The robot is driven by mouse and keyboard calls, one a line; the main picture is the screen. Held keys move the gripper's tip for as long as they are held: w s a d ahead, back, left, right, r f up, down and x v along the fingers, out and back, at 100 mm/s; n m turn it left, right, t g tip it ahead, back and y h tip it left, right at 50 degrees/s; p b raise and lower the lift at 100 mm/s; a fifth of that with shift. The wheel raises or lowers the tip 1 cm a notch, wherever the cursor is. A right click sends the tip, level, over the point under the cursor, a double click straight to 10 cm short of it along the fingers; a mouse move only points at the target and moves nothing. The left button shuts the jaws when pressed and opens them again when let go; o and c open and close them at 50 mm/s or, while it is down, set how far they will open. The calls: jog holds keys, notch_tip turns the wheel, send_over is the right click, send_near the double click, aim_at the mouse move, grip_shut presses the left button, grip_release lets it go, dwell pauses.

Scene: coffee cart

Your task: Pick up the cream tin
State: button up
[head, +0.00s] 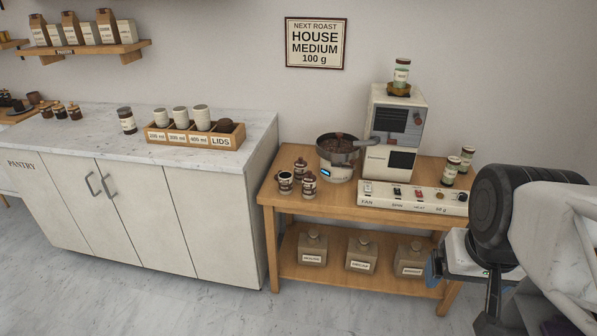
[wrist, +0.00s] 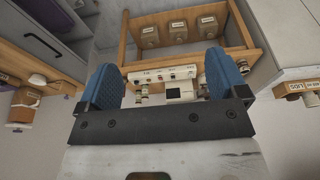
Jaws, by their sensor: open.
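No tin can be singled out by a readable "cream" label. Possible candidates are the small brown-and-cream tins (head: 309,184) at the roasting table's left end, and the jars with pale labels (head: 451,172) at its right end. A dark tin with a pale label (head: 126,121) stands on the pantry counter. My gripper (wrist: 164,82) is open and empty, its two blue fingers wide apart in the wrist view. In the head view its blue fingers (head: 434,271) show only partly, beside the table's front right. It touches none of these tins.
The wooden table (head: 345,208) holds a pan on a scale (head: 338,160), a white roaster (head: 394,135) and a switch panel (head: 412,198). Several beige canisters (head: 361,252) stand on its lower shelf. A lids rack (head: 194,136) sits on the marble counter (head: 75,132). The floor in front is clear.

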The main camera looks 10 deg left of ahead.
jog(key=w+a+f+n+t+y, duration=0.15)
jog(key=w+a, duration=0.35)
jog(key=w, duration=0.8)
jog(key=w+a+f+t, duration=0.2)
jog(key=w+a, duration=0.4)
jog(key=w, duration=0.7)
jog(key=w+a+f+n+t+y, duration=0.15)
jog(key=w+a, duration=0.35)
jog(key=w, duration=0.8)
jog(key=w+a+f+t, duration=0.3)
jog(key=w+a+f, duration=0.85)
jog(key=w, duration=0.25)
jog(key=t+y, duration=0.1)
jog(key=t, duration=0.1)
send_near(285, 176)
jog(key=shift+s+d+r+n, duration=0.25)
jog(key=shift+s+r+n, duration=0.2)
jog(key=shift+s, duration=0.25)
jog(key=shift+w, duration=0.1)
jog(key=shift+x, duration=1.2)
jog(key=shift+x, duration=2.6)
